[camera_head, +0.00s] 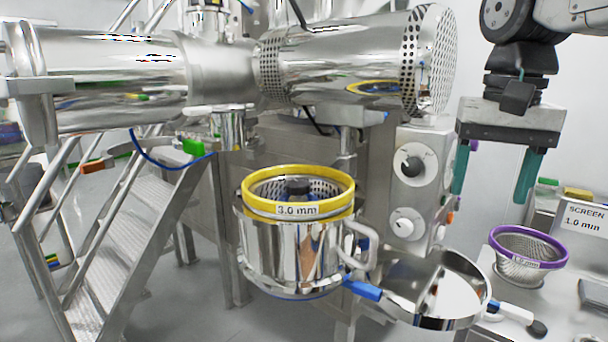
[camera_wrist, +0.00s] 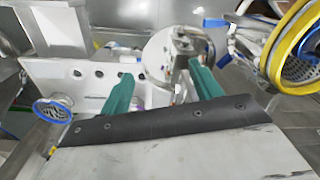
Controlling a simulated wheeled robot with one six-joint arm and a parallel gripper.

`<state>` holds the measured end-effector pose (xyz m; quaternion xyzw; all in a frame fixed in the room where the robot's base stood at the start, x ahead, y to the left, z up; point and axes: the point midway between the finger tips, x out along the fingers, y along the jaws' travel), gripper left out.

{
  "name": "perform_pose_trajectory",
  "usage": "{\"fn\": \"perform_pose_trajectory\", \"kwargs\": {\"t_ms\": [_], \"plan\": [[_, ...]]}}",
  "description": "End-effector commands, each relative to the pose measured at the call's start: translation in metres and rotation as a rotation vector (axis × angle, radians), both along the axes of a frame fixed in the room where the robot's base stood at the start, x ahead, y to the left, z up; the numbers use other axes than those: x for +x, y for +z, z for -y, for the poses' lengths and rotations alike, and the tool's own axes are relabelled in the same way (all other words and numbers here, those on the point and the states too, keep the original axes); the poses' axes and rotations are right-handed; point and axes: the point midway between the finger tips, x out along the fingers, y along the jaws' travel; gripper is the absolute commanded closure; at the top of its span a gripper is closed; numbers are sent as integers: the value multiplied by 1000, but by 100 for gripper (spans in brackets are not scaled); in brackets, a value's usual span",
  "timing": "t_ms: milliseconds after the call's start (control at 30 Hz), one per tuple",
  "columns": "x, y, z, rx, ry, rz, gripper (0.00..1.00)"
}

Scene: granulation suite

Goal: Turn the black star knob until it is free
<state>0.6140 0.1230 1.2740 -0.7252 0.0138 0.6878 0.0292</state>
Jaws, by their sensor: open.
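The black star knob (camera_head: 298,187) sits in the middle of the mill's screen, inside the yellow ring (camera_head: 262,176) labelled 3.0 mm. The screen is seated in the round steel mill housing (camera_head: 290,245). My gripper (camera_head: 490,195) hangs at the upper right in the head view, well apart from the knob. Its two teal fingers are spread with nothing between them. In the wrist view the gripper (camera_wrist: 160,88) is also open, and the yellow ring (camera_wrist: 277,58) shows at the right edge. I cannot make out the knob clearly there.
An open round steel lid (camera_head: 438,290) with a blue clamp (camera_head: 362,289) juts out right of the housing. A purple-ringed screen (camera_head: 527,262) stands on the bench at right. A control box (camera_head: 415,180) with dials stands behind. Stairs (camera_head: 130,235) are at left.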

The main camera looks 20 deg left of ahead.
Motion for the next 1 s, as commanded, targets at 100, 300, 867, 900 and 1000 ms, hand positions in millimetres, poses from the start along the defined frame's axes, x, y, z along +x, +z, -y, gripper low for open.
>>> {"fn": "perform_pose_trajectory", "kwargs": {"t_ms": [100,300,867,900,1000], "plan": [[40,21,-72,-2,-6,-18,36],[72,34,-186,-10,-35,-40,36],[71,5,-294,-20,-71,-56,36],[71,-2,-294,-21,-71,-57,36],[71,-19,-294,-20,-71,-56,36]]}}
